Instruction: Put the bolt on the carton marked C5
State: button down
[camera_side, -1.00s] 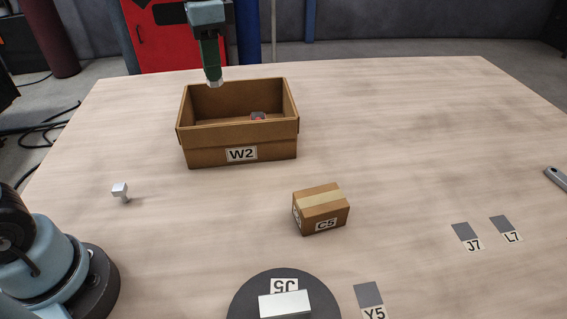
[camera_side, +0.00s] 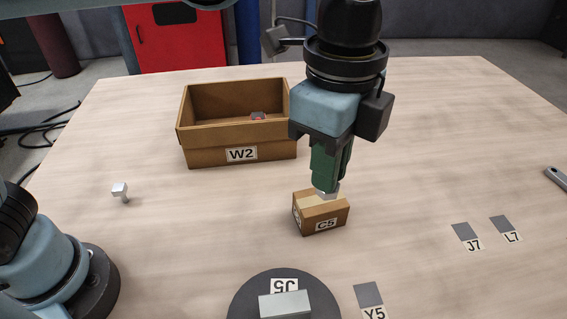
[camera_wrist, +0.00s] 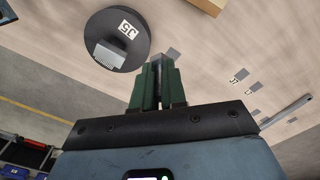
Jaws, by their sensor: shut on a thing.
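The carton marked C5 (camera_side: 320,220) is a small brown taped box on the table. My gripper (camera_side: 327,188) is shut on a small pale grey metal piece, seemingly the bolt (camera_side: 327,194), mostly hidden by the fingers. In the side view the tips overlap the carton's top. The gripper looks large there, so it seems raised and nearer the camera than the carton. In the wrist view, a brown box corner, likely the carton (camera_wrist: 207,4), is at the top edge, apart from my gripper (camera_wrist: 158,66).
An open box marked W2 (camera_side: 190,150) stands behind, with a small grey-red item (camera_side: 258,116) inside. A small metal piece (camera_side: 120,190) stands at left. A dark disc (camera_side: 240,300) marked J5 bears a grey block (camera_side: 285,304). Grey patches lie right; a tool (camera_side: 556,178) is at far right.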

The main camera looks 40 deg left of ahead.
notch_tip(320, 180, down, 4)
jog(key=shift+r, duration=0.25)
send_near(320, 209)
jog(key=shift+w+a+f, duration=0.3)
jog(key=shift+w, duration=0.25)
jog(key=shift+w+a+f, duration=0.25)
jog(key=shift+w, duration=0.25)
jog(key=shift+f, duration=2.05)
jog(key=c, duration=1.2)
grip_release()
jog(key=shift+f, duration=0.1)
